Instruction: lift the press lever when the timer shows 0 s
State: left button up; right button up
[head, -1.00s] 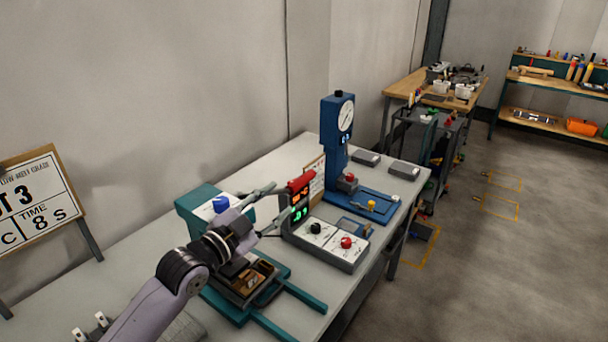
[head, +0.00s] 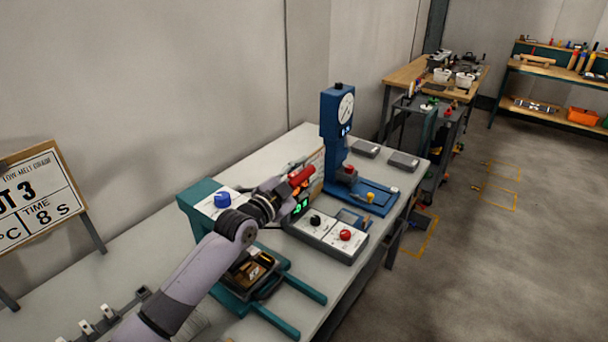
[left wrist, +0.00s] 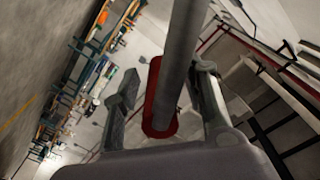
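The teal press (head: 190,205) with a blue knob (head: 222,199) stands on the bench. The red grip of its lever (head: 302,176) is at my left gripper (head: 287,187). In the left wrist view the red grip (left wrist: 157,100) and a grey bar lie between the fingers of my left gripper (left wrist: 165,100). A gap shows beside the left finger, so the gripper looks open around the grip. My right gripper is out of view.
A control box (head: 330,238) with black and red knobs sits right of the press. A blue gauge stand (head: 338,130) is behind it. A sign (head: 35,205) reading "TIME 8 S" stands at left. Floor at right is clear.

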pick_arm(q)
grip_shut()
dwell(0.4)
dwell(0.4)
